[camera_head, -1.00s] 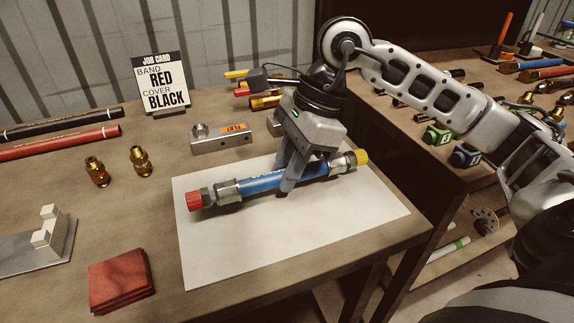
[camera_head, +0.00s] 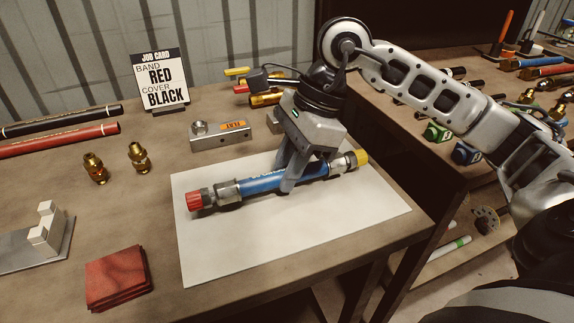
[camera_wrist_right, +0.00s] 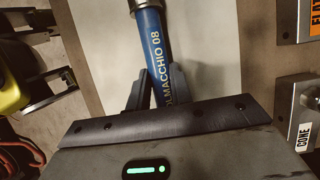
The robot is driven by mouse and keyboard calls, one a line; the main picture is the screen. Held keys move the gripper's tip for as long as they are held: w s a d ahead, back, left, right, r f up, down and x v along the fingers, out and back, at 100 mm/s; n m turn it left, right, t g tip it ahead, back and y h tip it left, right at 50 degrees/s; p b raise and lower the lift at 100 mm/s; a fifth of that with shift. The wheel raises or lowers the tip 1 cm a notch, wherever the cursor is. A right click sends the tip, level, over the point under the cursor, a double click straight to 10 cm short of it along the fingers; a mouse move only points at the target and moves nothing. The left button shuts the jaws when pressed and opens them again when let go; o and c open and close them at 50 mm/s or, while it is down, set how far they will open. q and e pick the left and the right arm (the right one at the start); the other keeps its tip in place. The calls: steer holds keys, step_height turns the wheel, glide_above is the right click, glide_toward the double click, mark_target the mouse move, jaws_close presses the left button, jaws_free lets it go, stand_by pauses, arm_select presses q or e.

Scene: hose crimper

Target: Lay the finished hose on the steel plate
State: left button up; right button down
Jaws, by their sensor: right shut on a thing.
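The blue hose (camera_head: 258,184) has metal end fittings, a red cap on its left end and a yellow cap on its right end. It lies level, over or on the large pale flat plate (camera_head: 230,255); I cannot tell whether it touches. My right gripper (camera_head: 287,183) is shut around the middle of the hose, pointing down. In the right wrist view the hose (camera_wrist_right: 155,50) runs between the dark fingers, with yellow lettering showing. My left gripper is not in view.
A grey plate with white blocks (camera_head: 45,230) and folded red cloths (camera_head: 117,277) are at left. Two brass fittings (camera_head: 139,158) stand behind them. A metal block labelled FLAT (camera_head: 221,137) and a job card (camera_head: 160,80) are at the back. The pale plate's front is clear.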

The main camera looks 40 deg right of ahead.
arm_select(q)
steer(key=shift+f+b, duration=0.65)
arm_select(e)
steer(key=shift+f, duration=0.7)
steer(key=c, duration=1.2)
jaws_free()
steer(key=shift+o, duration=0.2)
steer(key=shift+v, duration=1.05)
arm_select(q)
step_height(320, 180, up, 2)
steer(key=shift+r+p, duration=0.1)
steer(key=shift+p, duration=1)
arm_select(e)
steer(key=v, duration=1.4)
steer(key=shift+s+f, duration=0.1)
